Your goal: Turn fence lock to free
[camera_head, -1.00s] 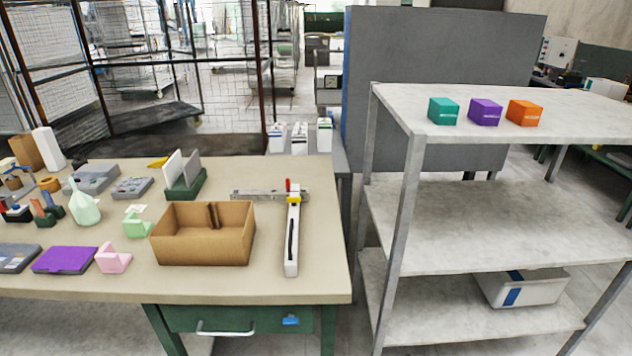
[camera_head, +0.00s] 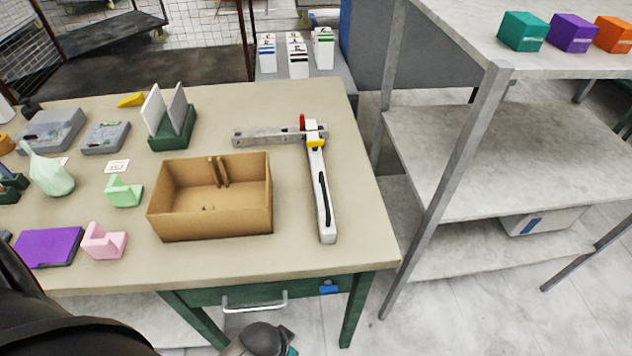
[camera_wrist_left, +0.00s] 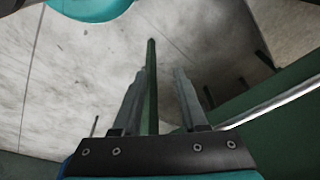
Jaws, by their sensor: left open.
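The fence (camera_head: 321,190) is a white bar with a dark slot, lying along the right part of the table. Its far end meets a grey crossbar (camera_head: 262,137). A small red lever (camera_head: 302,121), which looks like the fence lock, stands upright at that joint beside a yellow piece (camera_head: 316,143). My left gripper (camera_wrist_left: 160,75) is open in the left wrist view, with nothing between its fingers. It is low in front of the table, away from the fence. The fence is not in the wrist view. My right gripper is not in view.
An open cardboard box (camera_head: 211,223) stands left of the fence. A green holder (camera_head: 173,135) with upright plates is behind it. The drawer handle (camera_head: 255,302) sticks out below the table's front edge. A shelf rack (camera_head: 448,182) stands to the right.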

